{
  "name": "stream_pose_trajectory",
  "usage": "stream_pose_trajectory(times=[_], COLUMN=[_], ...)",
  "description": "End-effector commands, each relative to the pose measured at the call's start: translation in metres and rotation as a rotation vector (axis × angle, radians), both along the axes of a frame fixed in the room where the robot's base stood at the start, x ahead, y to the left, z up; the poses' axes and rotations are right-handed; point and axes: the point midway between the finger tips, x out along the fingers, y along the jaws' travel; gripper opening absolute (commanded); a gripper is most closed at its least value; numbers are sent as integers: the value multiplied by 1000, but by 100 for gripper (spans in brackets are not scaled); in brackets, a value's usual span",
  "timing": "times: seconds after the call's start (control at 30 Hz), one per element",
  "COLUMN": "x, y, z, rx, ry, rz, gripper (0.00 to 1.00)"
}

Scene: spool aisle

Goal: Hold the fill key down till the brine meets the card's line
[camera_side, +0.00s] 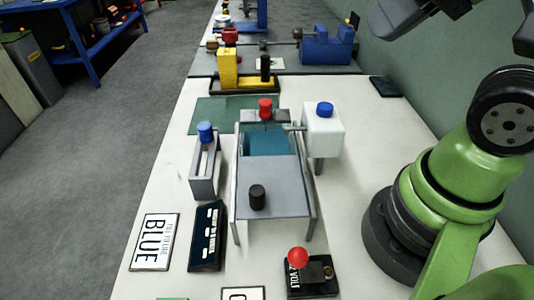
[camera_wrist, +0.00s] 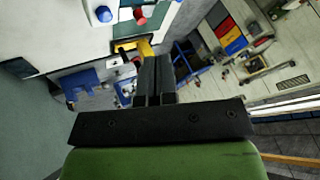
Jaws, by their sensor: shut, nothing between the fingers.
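A grey tank (camera_side: 268,185) with teal brine (camera_side: 265,140) at its far end stands mid-bench in the side view. A white card (camera_side: 155,242) reading "BLUE" lies at the front left, its small print unreadable. I cannot tell which control is the fill key: a blue knob (camera_side: 205,132) on a grey slotted stand, a red knob (camera_side: 265,108) behind the tank, a blue cap (camera_side: 325,109) on a white box, a black knob (camera_side: 257,197) and a red ball lever (camera_side: 298,258) all show. My gripper (camera_wrist: 156,62) is shut and empty, apart from them all.
A dark labelled panel (camera_side: 207,235) lies beside the card. A yellow device (camera_side: 228,67) and a blue machine (camera_side: 327,45) stand farther back. A green wall bounds the right side. A blue shelf (camera_side: 90,30) stands across the open grey floor.

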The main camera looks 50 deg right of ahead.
Motion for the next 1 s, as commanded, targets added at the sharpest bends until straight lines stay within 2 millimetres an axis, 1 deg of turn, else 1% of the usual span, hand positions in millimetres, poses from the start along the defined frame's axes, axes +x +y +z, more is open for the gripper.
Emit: stream_pose_trajectory(times=[0.53,0.67,0.77,0.83,0.97,1.0], x=[0,3,9,17,35,41], y=[0,-1,-3,-5,-13,-17], z=[0,-2,-7,-12,-24,-27], rx=[1,45,156,278,564,656], ry=[0,35,122,212,411,471], rz=[-1,-58,-203,-365,-758,-886], gripper=[0,0,0,0,0,0])
